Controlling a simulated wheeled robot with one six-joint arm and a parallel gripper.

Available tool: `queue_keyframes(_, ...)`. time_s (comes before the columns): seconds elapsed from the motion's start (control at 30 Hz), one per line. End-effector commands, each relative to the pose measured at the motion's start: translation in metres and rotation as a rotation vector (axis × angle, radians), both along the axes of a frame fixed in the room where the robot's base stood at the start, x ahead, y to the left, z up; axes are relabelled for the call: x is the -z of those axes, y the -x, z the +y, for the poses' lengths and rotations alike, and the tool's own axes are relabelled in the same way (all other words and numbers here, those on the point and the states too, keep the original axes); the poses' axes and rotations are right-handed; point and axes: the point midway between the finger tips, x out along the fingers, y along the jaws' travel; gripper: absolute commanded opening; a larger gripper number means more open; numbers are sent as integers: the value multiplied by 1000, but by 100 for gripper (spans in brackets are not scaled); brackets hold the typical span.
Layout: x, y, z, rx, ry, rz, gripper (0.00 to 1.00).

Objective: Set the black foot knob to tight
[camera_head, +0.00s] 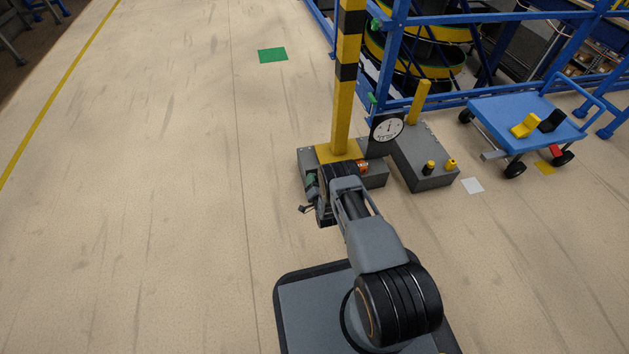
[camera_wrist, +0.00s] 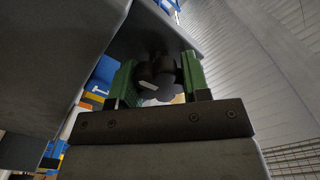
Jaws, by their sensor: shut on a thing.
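The black foot knob (camera_wrist: 166,66) shows in the wrist view as a lobed black knob with a white mark on one side. It sits between the two green fingers of my gripper (camera_wrist: 158,80), which are shut on it, one on each side. In the head view my gripper (camera_head: 311,186) is low at the left end of a grey foot block (camera_head: 374,177) under a yellow and black post (camera_head: 345,85). There the knob cannot be made out clearly, and my arm covers part of the block. I cannot read the knob's setting from its mark.
A round dial (camera_head: 388,128) stands right of the post. Beside it is a grey box (camera_head: 428,163) with small knobs and a yellow upright. A blue cart (camera_head: 500,110) and blue frame (camera_head: 440,18) stand farther right. The floor to the left is open, with a green patch (camera_head: 272,55).

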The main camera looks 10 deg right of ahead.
Motion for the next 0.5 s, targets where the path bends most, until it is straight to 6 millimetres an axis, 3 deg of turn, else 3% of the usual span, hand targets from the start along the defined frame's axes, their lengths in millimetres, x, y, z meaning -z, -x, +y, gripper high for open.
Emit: queue_keyframes(0.5,1,1,0,-1,-372,3,20)
